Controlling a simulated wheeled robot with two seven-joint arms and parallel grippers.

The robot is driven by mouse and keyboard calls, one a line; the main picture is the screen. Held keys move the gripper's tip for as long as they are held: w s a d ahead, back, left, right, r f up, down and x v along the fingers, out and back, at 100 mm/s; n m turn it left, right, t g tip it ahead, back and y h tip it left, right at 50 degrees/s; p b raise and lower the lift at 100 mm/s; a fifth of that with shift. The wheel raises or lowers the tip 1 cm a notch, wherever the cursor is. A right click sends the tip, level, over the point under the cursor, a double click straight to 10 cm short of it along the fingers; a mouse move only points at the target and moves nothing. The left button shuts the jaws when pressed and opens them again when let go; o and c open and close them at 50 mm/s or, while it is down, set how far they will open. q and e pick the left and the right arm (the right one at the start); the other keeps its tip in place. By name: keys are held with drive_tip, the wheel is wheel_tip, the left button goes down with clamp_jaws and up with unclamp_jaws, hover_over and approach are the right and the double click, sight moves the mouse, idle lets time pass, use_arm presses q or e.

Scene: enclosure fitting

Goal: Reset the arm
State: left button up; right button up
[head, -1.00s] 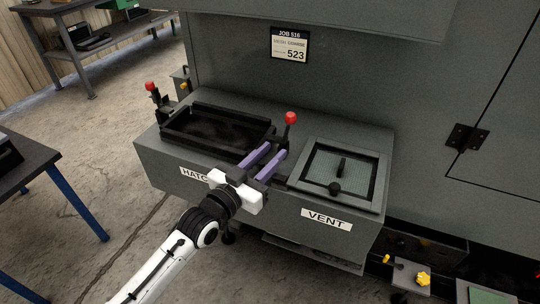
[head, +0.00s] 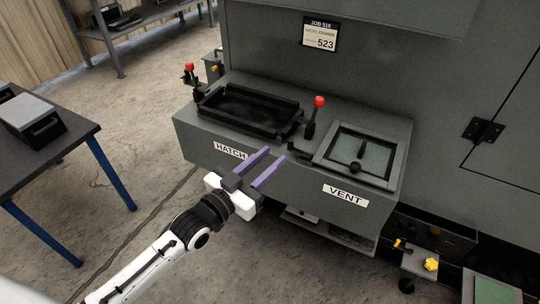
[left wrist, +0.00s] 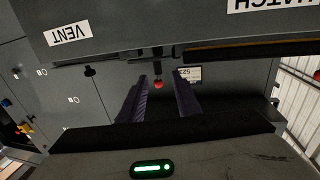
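My left gripper (head: 267,169) is in front of the grey machine's ledge in the head view, between the HATCH label (head: 230,150) and the VENT label (head: 345,195). Its two purple fingers are apart with nothing between them; they also show in the left wrist view (left wrist: 160,102). A red-knobbed lever (head: 318,102) stands upright between the black hatch frame (head: 250,109) and the vent panel (head: 360,155), beyond the fingertips. A second red-knobbed lever (head: 189,68) stands at the hatch's left. My right gripper is not in view.
A dark table (head: 50,150) with blue legs and a grey-topped box (head: 32,116) stands at the left. A yellow knob (head: 431,264) sits low at the right. A shelf stands at the back left. The floor between table and machine is clear.

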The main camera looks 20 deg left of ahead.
use_arm(q)
drive_tip(key=shift+w, duration=0.1)
idle(0.3)
drive_tip(key=s+f+n+g+y, duration=0.2)
drive_tip(key=s+f+g, duration=0.6)
drive_tip(key=s+f, duration=1.4)
drive_tip(key=s+y, duration=0.1)
drive_tip(key=s, duration=0.3)
drive_tip(key=shift+d+f+y, duration=0.2)
drive_tip(key=shift+f+y, duration=0.05)
drive_tip(key=shift+y, duration=0.15)
drive_tip(key=shift+w, duration=0.1)
